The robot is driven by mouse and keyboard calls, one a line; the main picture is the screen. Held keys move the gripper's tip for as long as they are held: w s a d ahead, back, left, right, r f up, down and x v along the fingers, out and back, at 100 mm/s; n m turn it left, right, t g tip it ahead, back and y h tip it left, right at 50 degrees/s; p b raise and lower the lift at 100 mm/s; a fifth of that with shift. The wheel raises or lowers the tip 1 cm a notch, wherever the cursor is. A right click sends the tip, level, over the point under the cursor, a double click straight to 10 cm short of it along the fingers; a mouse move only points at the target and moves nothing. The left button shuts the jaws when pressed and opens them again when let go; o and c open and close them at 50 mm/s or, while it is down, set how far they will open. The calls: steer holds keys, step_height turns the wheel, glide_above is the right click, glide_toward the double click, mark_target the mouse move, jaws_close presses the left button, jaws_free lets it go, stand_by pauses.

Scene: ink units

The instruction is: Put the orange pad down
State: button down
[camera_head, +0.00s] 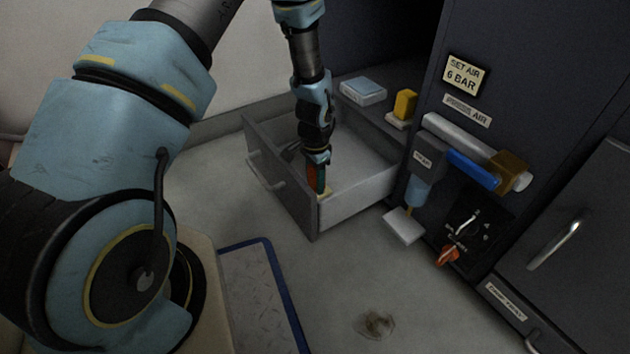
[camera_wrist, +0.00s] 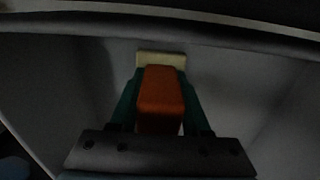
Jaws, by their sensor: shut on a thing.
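The orange pad (camera_wrist: 161,93) is held between the two green fingers of my gripper (camera_wrist: 160,100), seen close up in the wrist view. In the head view my gripper (camera_head: 318,180) points down inside the open drawer (camera_head: 358,197), near its front right corner, and a sliver of the orange pad (camera_head: 312,178) shows there. A pale yellowish block (camera_wrist: 161,59) lies just beyond the pad's far end in the wrist view. I cannot tell whether the pad touches it or the drawer floor.
A pale blue block (camera_head: 362,90) and a yellow block (camera_head: 405,103) sit on the ledge behind the drawer. To the right, a cabinet carries a blue-sleeved bar (camera_head: 472,170) and an orange-red knob (camera_head: 447,256). A brownish stain (camera_head: 374,324) marks the floor.

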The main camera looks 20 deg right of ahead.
steer(key=shift+c, duration=1.8)
jaws_free()
step_height(320, 180, up, 12)
steer(key=p, duration=0.6)
steer(key=shift+r, duration=0.1)
steer(key=w+a+r+n+t, duration=0.1)
steer(key=w+a+r+n, duration=0.2)
steer(key=a+r+n, duration=0.9)
steer(key=s+a+r+n, duration=0.1)
steer(key=s+a+r, duration=0.2)
steer(key=a, duration=0.6)
steer(key=s+a+r+n, duration=0.1)
steer(key=s+a+r, duration=0.3)
steer(key=a+r, duration=0.2)
steer(key=a, duration=0.2)
steer(key=shift+a+r+n+t, duration=0.3)
steer(key=shift+a+r, duration=0.05)
steer(key=shift+a, duration=0.05)
steer(key=shift+r, duration=0.1)
